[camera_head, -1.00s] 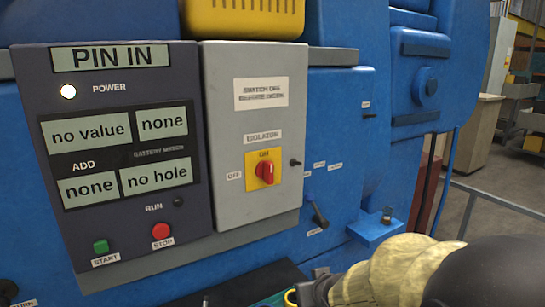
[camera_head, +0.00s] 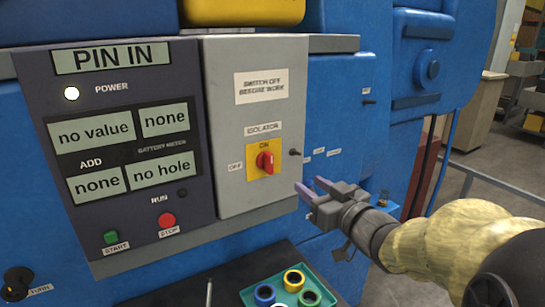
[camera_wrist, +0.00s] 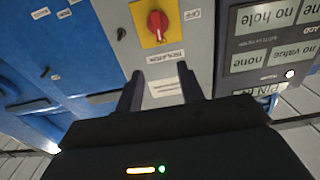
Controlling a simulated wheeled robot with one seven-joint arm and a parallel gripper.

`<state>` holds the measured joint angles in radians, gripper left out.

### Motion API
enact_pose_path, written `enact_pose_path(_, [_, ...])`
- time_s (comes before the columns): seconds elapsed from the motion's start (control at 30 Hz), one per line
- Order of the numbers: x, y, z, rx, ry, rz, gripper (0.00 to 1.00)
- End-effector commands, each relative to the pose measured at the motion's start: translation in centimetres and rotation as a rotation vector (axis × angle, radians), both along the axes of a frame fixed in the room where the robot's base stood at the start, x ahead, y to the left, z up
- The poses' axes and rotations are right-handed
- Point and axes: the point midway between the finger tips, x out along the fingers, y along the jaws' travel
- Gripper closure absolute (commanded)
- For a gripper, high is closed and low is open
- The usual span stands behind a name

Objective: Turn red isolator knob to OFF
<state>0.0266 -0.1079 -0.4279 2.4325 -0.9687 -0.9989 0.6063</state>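The red isolator knob (camera_head: 265,162) sits on a yellow plate (camera_head: 253,173) on the grey isolator box. Its handle stands roughly upright, towards the ON mark above; the OFF label (camera_head: 235,167) is to its left. My gripper (camera_head: 309,186) is open and empty, to the right of and a little below the knob, in front of the panel and apart from it. In the wrist view, the knob (camera_wrist: 157,22) shows at the top, beyond and between the two open fingers (camera_wrist: 160,72), with the scene turned upside down.
A small dark stud (camera_head: 295,153) sticks out right of the plate. The dark display panel (camera_head: 120,150) with green START (camera_head: 110,237) and red STOP (camera_head: 167,219) buttons is on the left. A green tray (camera_head: 328,299) with coloured rings lies below. Space before the isolator box is clear.

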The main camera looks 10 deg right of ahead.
Motion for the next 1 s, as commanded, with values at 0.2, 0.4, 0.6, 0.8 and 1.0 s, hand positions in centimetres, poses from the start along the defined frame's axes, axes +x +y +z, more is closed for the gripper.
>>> enact_pose_path(0.2, [1.9, 0.7, 0.1, -0.001, 0.003, 0.002, 0.62])
enact_pose_path(0.4, [4.7, 1.6, 0.2, -0.002, 0.003, 0.002, 0.62])
enact_pose_path(0.6, [7.6, 2.5, 0.2, -0.002, 0.003, 0.002, 0.62])
enact_pose_path(0.8, [10.4, 3.4, 0.2, -0.002, 0.003, 0.002, 0.62])
enact_pose_path(1.0, [13.1, 4.3, 0.2, -0.003, 0.002, 0.001, 0.62])
